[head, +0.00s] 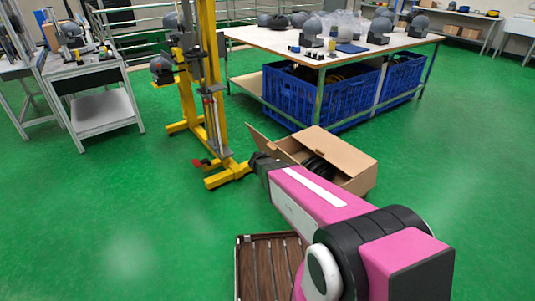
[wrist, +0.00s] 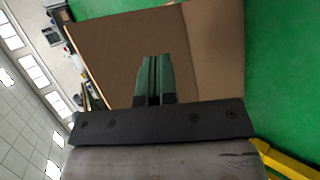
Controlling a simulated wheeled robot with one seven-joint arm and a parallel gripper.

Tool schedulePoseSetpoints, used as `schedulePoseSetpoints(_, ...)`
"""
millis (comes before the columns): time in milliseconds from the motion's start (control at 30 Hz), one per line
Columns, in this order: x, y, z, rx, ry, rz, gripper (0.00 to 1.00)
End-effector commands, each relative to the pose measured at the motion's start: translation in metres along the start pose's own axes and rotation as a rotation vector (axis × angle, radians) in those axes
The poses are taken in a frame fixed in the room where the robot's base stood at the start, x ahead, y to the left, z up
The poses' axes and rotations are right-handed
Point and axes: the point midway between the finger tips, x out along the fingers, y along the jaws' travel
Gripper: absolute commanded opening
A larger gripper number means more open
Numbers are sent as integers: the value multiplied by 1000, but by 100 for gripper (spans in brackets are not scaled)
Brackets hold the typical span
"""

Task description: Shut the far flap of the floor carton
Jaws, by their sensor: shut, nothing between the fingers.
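The open floor carton (head: 361,184) is brown cardboard and stands on the green floor, partly hidden by my arm. Dark curved items (head: 318,165) lie inside it. A wide flap (head: 343,151) spreads along its far right side, and another flap (head: 263,143) sticks up and outward at its left end. My gripper (head: 256,160) is by the carton's left end, close to that left flap. In the wrist view my closed fingers (wrist: 153,78) point at a brown cardboard panel (wrist: 108,48), with a second panel (wrist: 215,45) beside it. I cannot tell whether they touch it.
A yellow stand (head: 208,95) with a foot on the floor is just left of the carton. Behind it is a workbench (head: 280,42) with blue crates (head: 330,95) underneath. A brown slatted pallet (head: 262,265) lies in front. Green floor is clear at left and right.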

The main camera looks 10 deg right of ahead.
Motion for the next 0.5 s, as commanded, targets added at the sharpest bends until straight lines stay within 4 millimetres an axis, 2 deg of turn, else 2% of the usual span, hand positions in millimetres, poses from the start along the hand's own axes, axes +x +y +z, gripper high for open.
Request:
schedulePoseSetpoints(33, -4, -10, -23, -9, 14, 96, 0)
schedulePoseSetpoints(167, -22, -26, -59, -4, 72, 357, 0)
schedulePoseSetpoints(300, -55, -51, -97, 24, 177, 630, 0)
schedulePoseSetpoints(500, -106, -94, -132, 82, 350, 929, 0)
